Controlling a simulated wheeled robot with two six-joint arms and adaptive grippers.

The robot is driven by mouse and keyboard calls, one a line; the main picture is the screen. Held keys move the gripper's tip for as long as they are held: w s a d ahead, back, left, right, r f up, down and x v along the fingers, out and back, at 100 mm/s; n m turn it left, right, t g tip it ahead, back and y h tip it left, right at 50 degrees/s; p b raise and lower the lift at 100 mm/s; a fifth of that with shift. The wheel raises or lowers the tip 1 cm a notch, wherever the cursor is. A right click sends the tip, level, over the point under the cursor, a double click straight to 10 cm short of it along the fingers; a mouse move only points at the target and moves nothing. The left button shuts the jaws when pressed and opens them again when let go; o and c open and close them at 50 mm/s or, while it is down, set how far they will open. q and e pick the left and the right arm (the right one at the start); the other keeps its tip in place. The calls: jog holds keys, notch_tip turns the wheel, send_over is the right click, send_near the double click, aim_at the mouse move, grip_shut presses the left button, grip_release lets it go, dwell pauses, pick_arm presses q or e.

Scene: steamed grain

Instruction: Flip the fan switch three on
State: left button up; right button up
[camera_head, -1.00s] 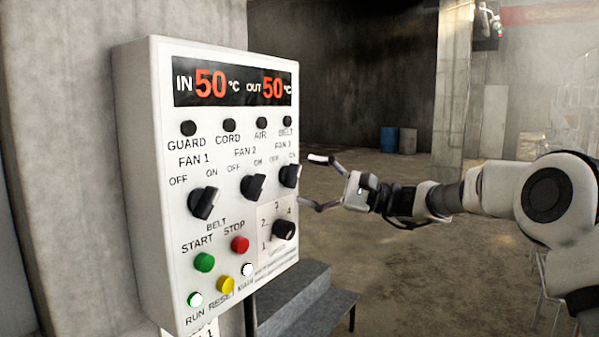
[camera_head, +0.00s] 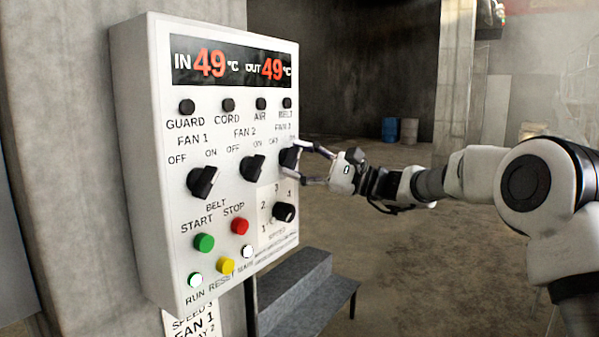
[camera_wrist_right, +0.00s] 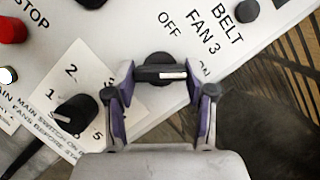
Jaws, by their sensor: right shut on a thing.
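The white control panel (camera_head: 165,200) stands at the left in the head view. The black FAN 3 switch knob (camera_head: 287,158) is at its right edge, under the FAN 3 label. My right gripper (camera_head: 304,163) reaches it from the right. In the right wrist view, my gripper (camera_wrist_right: 158,78) has its two purple-padded fingers on either end of the knob (camera_wrist_right: 158,66), shut on it. The knob's bar lies across the picture, its white mark on the right end, toward the partly hidden ON label. OFF lies above it. My left gripper is out of view.
The FAN 2 knob (camera_head: 252,168) and FAN 1 knob (camera_head: 202,181) sit to the left. The numbered selector knob (camera_head: 284,212) is just below, also in the wrist view (camera_wrist_right: 75,113). Grey steps (camera_head: 300,290) stand beneath the panel. The floor to the right is open.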

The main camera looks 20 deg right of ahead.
jog(key=shift+m, duration=0.4)
jog(key=o, duration=1.2)
jog(key=shift+c, duration=0.2)
jog(key=v, duration=1.2)
jog(key=shift+f, duration=0.15)
jog(key=shift+a, duration=0.2)
jog(key=shift+d+f, duration=0.1)
